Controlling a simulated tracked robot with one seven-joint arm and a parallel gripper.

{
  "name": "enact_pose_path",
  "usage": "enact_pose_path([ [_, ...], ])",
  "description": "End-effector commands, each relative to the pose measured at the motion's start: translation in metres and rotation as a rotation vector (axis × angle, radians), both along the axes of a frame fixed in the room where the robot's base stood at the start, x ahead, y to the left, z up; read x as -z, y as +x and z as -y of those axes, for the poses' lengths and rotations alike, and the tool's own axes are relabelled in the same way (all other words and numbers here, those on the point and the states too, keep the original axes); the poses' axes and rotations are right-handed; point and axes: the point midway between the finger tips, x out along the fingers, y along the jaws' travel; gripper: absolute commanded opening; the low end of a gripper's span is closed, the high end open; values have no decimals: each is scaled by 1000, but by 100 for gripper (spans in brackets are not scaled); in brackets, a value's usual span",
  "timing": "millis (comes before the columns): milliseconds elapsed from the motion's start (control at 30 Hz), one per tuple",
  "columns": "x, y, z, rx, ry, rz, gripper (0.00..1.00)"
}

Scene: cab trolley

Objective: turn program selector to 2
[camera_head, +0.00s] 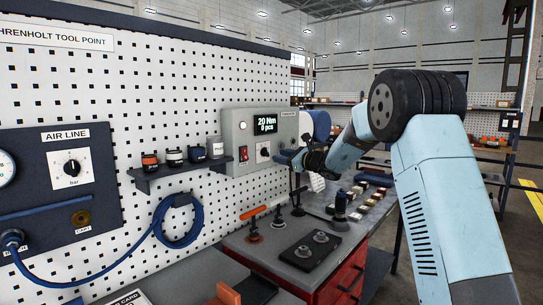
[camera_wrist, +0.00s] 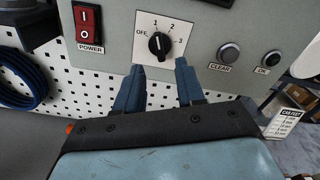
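The program selector (camera_wrist: 159,44) is a black knob on a white plate marked OFF, 1, 2 and 3. Its white mark appears to point up, near 1. In the head view the selector (camera_head: 263,152) is on the grey control box (camera_head: 238,130) on the pegboard wall. My gripper (camera_wrist: 159,72) has its two blue fingers apart with nothing between them. In the wrist view the fingertips are just below the knob, one to each side; contact does not show. In the head view my gripper (camera_head: 291,158) is at the right of the selector plate.
A red power switch (camera_wrist: 88,24) is left of the selector. The CLEAR button (camera_wrist: 228,54) and OK button (camera_wrist: 269,57) are to its right. The display (camera_head: 266,123) reads 20 Nm, 0 pcs. A shelf (camera_head: 180,170) with jars is left of the box; tools stand on the trolley top (camera_head: 270,245) below.

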Motion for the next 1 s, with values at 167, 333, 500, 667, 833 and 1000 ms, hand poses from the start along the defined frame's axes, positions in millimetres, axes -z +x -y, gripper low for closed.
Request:
enact_pose_path([
  [167, 0, 19, -26, -3, -1, 1, 38],
  [333, 0, 31, -42, -2, 0, 1, 38],
  [500, 0, 38, -49, -1, -1, -1, 38],
  [667, 0, 39, -51, -1, 0, 0, 38],
  [833, 0, 39, -51, -1, 0, 0, 37],
  [1000, 0, 39, -50, -1, 0, 0, 21],
])
